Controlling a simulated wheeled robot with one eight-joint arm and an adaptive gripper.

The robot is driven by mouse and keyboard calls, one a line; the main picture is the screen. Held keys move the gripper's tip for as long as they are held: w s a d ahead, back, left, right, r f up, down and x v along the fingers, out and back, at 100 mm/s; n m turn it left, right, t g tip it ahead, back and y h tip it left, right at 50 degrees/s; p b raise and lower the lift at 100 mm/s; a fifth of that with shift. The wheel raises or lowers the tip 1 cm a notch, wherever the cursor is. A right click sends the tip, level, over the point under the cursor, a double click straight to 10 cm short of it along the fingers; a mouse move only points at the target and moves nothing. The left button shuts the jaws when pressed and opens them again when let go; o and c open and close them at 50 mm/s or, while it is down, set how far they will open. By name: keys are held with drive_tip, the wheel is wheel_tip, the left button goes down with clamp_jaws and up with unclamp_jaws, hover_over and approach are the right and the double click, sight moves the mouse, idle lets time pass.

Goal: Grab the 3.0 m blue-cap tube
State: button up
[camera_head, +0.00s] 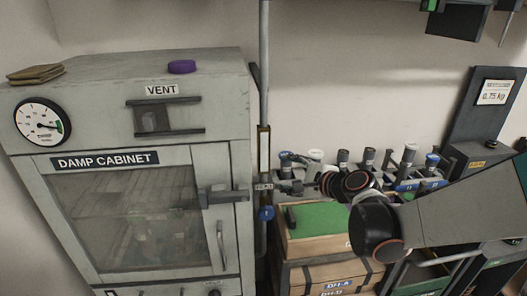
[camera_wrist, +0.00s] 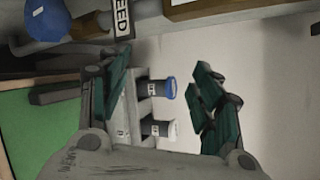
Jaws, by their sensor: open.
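A blue-cap tube (camera_wrist: 157,88) lies between my fingers in the wrist view, its blue cap pointing right; its label is too small to read. Below it is a white-cap tube (camera_wrist: 158,128). My gripper (camera_wrist: 163,72) is open, one finger left of the tubes and one right of the caps, with a gap to the caps. In the head view the blue-cap tube (camera_head: 286,158) and white-cap tube (camera_head: 315,156) stand at the left end of the rack row, and my gripper (camera_head: 297,184) is low beside them, partly hidden by my wrist. Another blue-cap tube (camera_head: 432,161) stands farther right.
Several grey-cap tubes (camera_head: 369,157) stand along the row. A damp cabinet (camera_head: 218,160) fills the left. A vertical pipe (camera_head: 264,90) with a blue knob (camera_head: 266,214) stands close to my gripper. A crate with a green top (camera_head: 318,217) is below. A scale (camera_head: 481,155) is right.

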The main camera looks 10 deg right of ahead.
drive_tip(key=w+d+f+m+t+b, duration=0.2)
drive_tip(key=w+d+f+m+t, duration=0.1)
drive_tip(key=w+d+f+m, duration=0.25)
drive_tip(key=m+t, duration=0.2)
drive_tip(key=m, duration=0.7)
approach(289, 167)
drive_tip(key=shift+n+h, duration=0.25)
drive_tip(key=shift+h, duration=0.05)
drive_tip(key=p+x, duration=0.1)
drive_tip(key=x, duration=0.5)
drive_tip(key=shift+w+a+r+p, duration=0.1)
drive_tip(key=shift+r+p, duration=0.1)
drive_tip(key=shift+p, duration=0.15)
drive_tip(key=b+x, duration=0.2)
drive_tip(key=x, duration=0.3)
drive_tip(key=shift+a+f, duration=0.1)
drive_tip(key=shift+f, duration=0.05)
drive_tip(key=shift+w+a, duration=0.1)
drive_tip(key=shift+w, duration=0.35)
drive_tip(key=c, duration=1.3)
